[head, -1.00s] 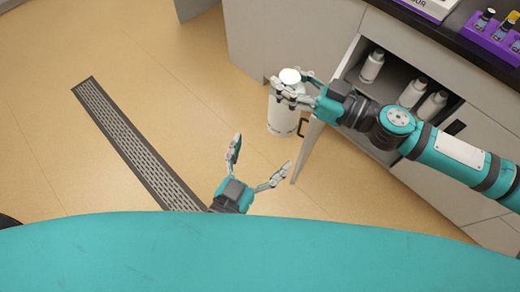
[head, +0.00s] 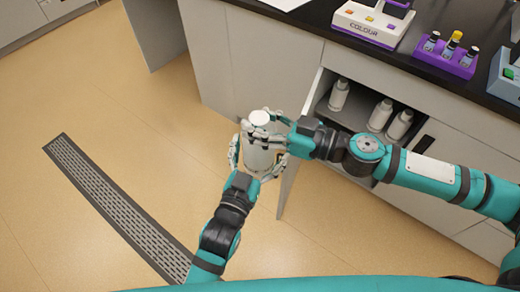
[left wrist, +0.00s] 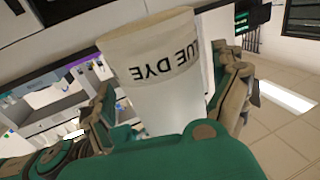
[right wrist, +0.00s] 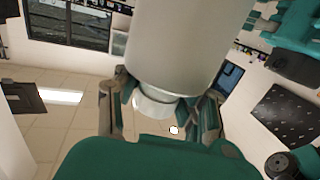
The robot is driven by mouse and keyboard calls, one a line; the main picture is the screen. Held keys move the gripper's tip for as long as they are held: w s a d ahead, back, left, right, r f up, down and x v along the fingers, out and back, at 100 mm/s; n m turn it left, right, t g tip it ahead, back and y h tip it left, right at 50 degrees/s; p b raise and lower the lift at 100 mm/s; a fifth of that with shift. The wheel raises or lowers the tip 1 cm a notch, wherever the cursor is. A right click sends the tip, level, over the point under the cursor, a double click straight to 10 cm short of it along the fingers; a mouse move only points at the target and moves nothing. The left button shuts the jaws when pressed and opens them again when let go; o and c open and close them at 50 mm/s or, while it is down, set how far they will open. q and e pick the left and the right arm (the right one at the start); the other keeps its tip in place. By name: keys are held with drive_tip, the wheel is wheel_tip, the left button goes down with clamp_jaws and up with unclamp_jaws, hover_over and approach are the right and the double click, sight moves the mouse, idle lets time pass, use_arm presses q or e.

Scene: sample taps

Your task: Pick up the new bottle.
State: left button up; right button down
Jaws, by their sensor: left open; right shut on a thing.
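A white bottle (head: 258,153) with a pale cap is held up in front of the open drawer in the head view. My right gripper (head: 262,128) is shut on its upper part near the cap. The right wrist view shows the bottle (right wrist: 178,45) with the fingers at its neck. My left gripper (head: 258,168) is open, its fingers on either side of the bottle's lower body. In the left wrist view the bottle (left wrist: 165,80) stands between the open fingers, with a label reading "UE DYE". I cannot tell whether the left fingers touch it.
Several white bottles (head: 380,115) stand in the open drawer at the right. The black counter (head: 315,20) carries a colour device (head: 372,22) and a purple rack (head: 447,52) of small vials. A floor drain (head: 110,205) runs along the left, where the floor is clear.

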drive_tip(key=shift+r, duration=0.1)
use_arm(q)
drive_tip(key=shift+d, duration=0.1)
drive_tip(key=c, duration=1.5)
drive_tip(key=shift+r, duration=0.15)
drive_tip(key=shift+c, duration=0.4)
use_arm(e)
drive_tip(key=c, duration=1.3)
unclamp_jaws()
drive_tip(key=o, duration=0.6)
drive_tip(key=shift+c, duration=0.2)
